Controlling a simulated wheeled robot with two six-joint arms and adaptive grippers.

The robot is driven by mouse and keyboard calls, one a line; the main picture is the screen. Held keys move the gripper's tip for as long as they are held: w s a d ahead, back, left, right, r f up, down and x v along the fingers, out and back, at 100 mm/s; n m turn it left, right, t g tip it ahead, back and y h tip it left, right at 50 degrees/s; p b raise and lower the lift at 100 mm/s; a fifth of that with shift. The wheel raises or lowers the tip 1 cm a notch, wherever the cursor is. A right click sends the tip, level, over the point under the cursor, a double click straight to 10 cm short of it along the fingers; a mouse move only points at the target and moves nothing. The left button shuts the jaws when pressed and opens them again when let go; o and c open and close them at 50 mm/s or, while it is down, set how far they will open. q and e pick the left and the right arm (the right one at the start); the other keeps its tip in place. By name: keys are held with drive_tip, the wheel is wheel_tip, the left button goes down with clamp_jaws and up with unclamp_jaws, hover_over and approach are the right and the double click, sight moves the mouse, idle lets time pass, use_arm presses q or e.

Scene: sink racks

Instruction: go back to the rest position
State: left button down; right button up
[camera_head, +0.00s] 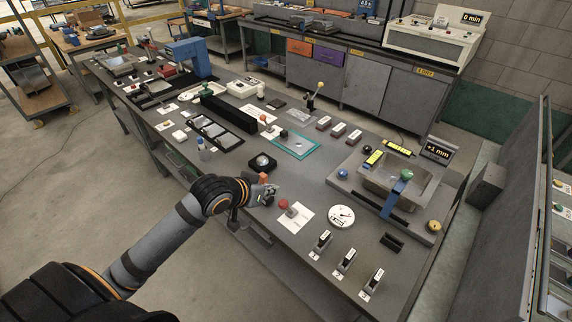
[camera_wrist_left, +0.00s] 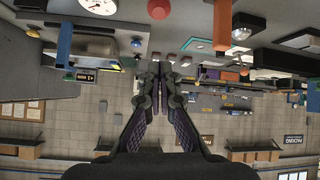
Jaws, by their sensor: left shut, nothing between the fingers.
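My left gripper (camera_head: 264,196) is over the front edge of the long grey workbench (camera_head: 285,185), just left of a red knob (camera_head: 283,204) that stands by a white sheet. It is shut and holds nothing. In the left wrist view its two fingers (camera_wrist_left: 160,72) meet at the tips with only room beyond them. That view is upside down, with the bench top along its upper edge and the red knob (camera_wrist_left: 221,72) there too. My right gripper is in neither view.
A metal sink basin (camera_head: 392,180) with a blue handle stands at the bench's right. A round white dial (camera_head: 341,217) and several labelled switches lie near its front. Open floor (camera_head: 215,275) lies in front of the bench.

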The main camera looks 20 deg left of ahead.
use_arm(q)
drive_tip(key=s+f+g+y, duration=0.25)
drive_tip(key=s+f, duration=0.35)
drive_tip(key=s, duration=0.3)
drive_tip(key=s+f+g+y, duration=0.1)
drive_tip(key=s+f+g, duration=0.3)
drive_tip(key=s, duration=0.5)
drive_tip(key=s+a+f+b, duration=0.1)
drive_tip(key=a+f, duration=0.1)
drive_tip(key=f, duration=1.3)
drive_tip(key=s+a+f, duration=0.1)
drive_tip(key=s+f, duration=0.1)
drive_tip(key=f, duration=1.3)
drive_tip(key=s+a+f+n+g+b, duration=0.1)
drive_tip(key=s+f+g, duration=0.1)
drive_tip(key=s+f, duration=1.4)
drive_tip(key=shift+s+a, duration=0.2)
drive_tip(key=shift+s, duration=0.65)
